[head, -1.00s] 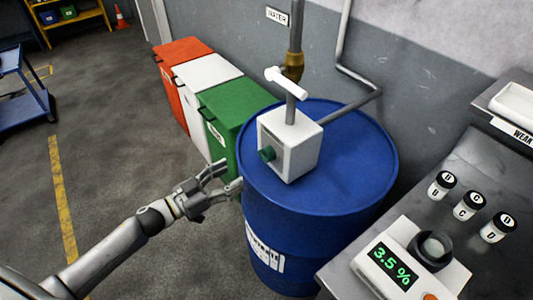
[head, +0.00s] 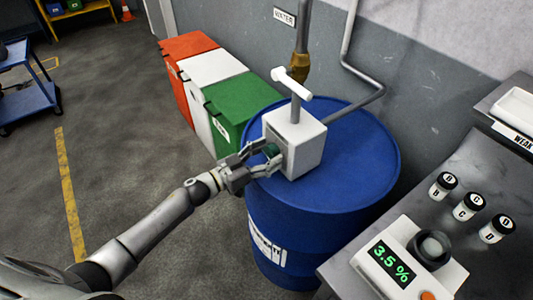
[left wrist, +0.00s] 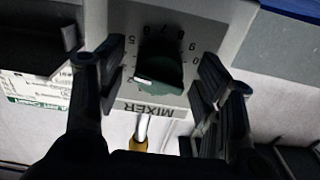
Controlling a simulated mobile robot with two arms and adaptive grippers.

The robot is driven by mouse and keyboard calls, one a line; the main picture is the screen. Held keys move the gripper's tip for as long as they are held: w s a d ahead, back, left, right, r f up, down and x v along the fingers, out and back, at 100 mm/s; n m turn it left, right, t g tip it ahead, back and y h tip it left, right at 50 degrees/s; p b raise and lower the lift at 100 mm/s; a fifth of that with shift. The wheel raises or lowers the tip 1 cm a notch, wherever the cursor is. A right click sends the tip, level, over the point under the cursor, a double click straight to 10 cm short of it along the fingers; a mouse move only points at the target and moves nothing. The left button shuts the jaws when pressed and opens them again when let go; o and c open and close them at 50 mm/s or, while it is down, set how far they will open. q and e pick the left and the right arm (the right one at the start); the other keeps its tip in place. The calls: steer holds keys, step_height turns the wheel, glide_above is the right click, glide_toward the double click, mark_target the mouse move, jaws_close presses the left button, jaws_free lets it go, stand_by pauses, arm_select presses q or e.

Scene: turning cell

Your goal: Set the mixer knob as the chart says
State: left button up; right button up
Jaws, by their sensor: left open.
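The white mixer box (head: 300,140) stands on top of the blue drum (head: 345,185); it also shows in the left wrist view (left wrist: 215,25), upside down with the word MIXER. Its dark green knob (left wrist: 160,65) is on the front face, with scale numbers from about 5 to 10 visible around it. No chart is clearly readable. My right gripper is out of view.
A white T-shaped handle (head: 289,83) and a pipe (head: 303,30) rise above the box. Orange, white and green bins (head: 240,100) stand behind the drum. At right, a bench holds a meter (head: 393,262) reading 3.5 % and small lettered bottles (head: 468,207).

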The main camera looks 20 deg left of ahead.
arm_select(q)
steer(key=c, duration=1)
steer(key=m+b, duration=0.1)
steer(key=m, duration=0.3)
steer(key=shift+f+m, duration=0.1)
steer(key=shift+m, duration=0.3)
steer(key=m+b, duration=0.1)
steer(key=m, duration=0.3)
steer(key=shift+m, duration=0.3)
steer(key=m+b, duration=0.2)
steer(key=m, duration=0.3)
steer(key=shift+w, duration=0.1)
steer(key=m+b, duration=0.2)
steer(key=m, duration=0.3)
steer(key=shift+m, duration=0.3)
